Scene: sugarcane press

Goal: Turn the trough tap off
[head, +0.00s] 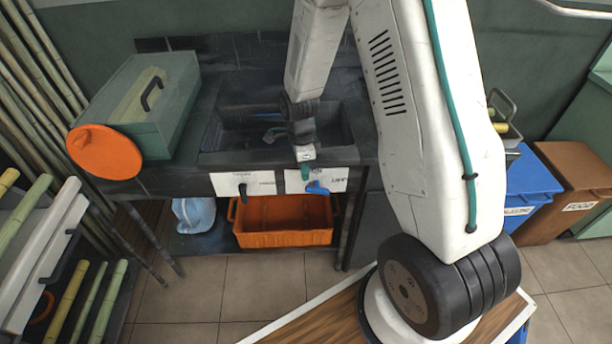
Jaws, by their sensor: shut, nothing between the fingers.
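The trough (345,135) is a dark basin set in the dark counter. Two white labels are on the counter's front edge: a left label (225,184) with a black lever (242,191) and a right label (337,180) with a blue lever (317,188). The print is too small to read surely, so I cannot tell which lever is the trough tap. My gripper (306,172) is shut and empty, pointing down at the right label, just above and left of the blue lever. I cannot tell whether it touches. My wrist hides part of the trough.
An orange crate (285,239) and a light blue jug-like item (194,214) stand on the shelf below. A green box (180,115) and an orange disc (104,152) are on the left of the counter. A cane rack (45,262) stands left; blue (530,180) and brown bins (575,178) right.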

